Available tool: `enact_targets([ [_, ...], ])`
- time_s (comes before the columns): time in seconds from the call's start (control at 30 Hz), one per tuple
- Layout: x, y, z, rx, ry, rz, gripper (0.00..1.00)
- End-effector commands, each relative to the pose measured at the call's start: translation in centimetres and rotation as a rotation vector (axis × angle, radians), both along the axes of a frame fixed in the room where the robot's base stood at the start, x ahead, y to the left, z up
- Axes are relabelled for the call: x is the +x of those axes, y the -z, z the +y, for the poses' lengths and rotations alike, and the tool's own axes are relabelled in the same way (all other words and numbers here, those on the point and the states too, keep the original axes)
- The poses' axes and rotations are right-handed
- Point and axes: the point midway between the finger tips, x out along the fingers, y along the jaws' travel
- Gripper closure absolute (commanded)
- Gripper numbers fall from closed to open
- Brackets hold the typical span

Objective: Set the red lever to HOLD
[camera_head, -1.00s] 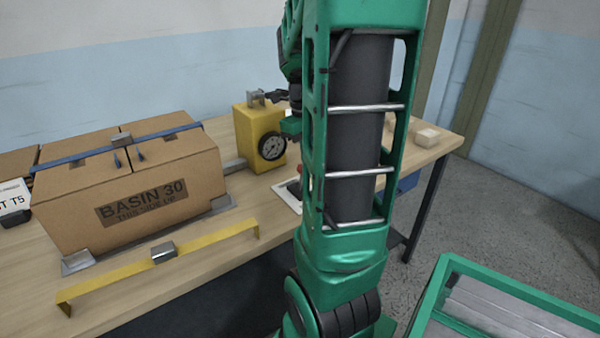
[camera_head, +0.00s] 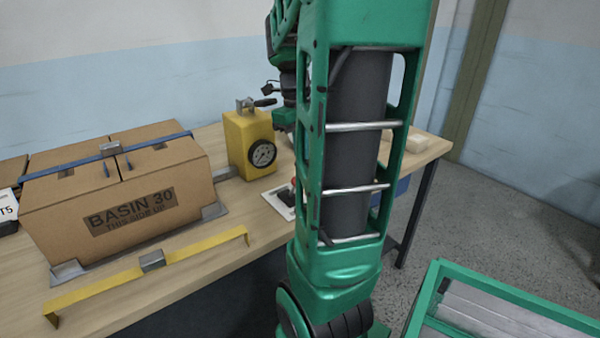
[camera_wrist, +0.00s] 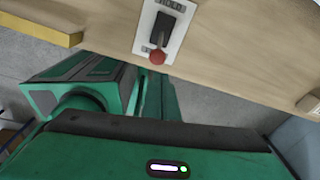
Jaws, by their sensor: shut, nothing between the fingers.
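The lever plate (camera_head: 276,203) lies on the bench beside the yellow gauge box, partly hidden by my arm. The lever's red knob (camera_head: 293,182) shows just left of the arm. In the wrist view the white plate (camera_wrist: 146,37) carries a black lever (camera_wrist: 165,31) with its red knob (camera_wrist: 157,57) at the lower end. HOLD is printed at the opposite, upper end; the lower label is partly covered and unreadable. My gripper (camera_head: 284,117) is shut and empty, behind my arm and above the bench, apart from the lever. Its fingertips are hidden in the head view.
The yellow gauge box (camera_head: 237,145) with a handle on top stands close behind the plate. A strapped carton (camera_head: 150,213) and a yellow bar (camera_head: 100,291) are to the left. A pale block (camera_head: 416,143) sits at the bench's right end. A green-framed container (camera_head: 509,290) stands lower right.

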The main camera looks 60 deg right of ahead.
Motion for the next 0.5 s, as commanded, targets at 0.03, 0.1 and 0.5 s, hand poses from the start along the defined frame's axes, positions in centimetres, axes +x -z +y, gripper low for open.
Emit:
enact_targets([
  [0.03, 0.4, -1.0, -0.2, -0.003, 0.001, -0.005, 1.0],
  [0.1, 0.9, -2.1, -0.3, -0.003, 0.001, -0.004, 1.0],
  [0.5, 2.2, -5.1, -0.4, 0.0, -0.001, -0.002, 1.0],
])
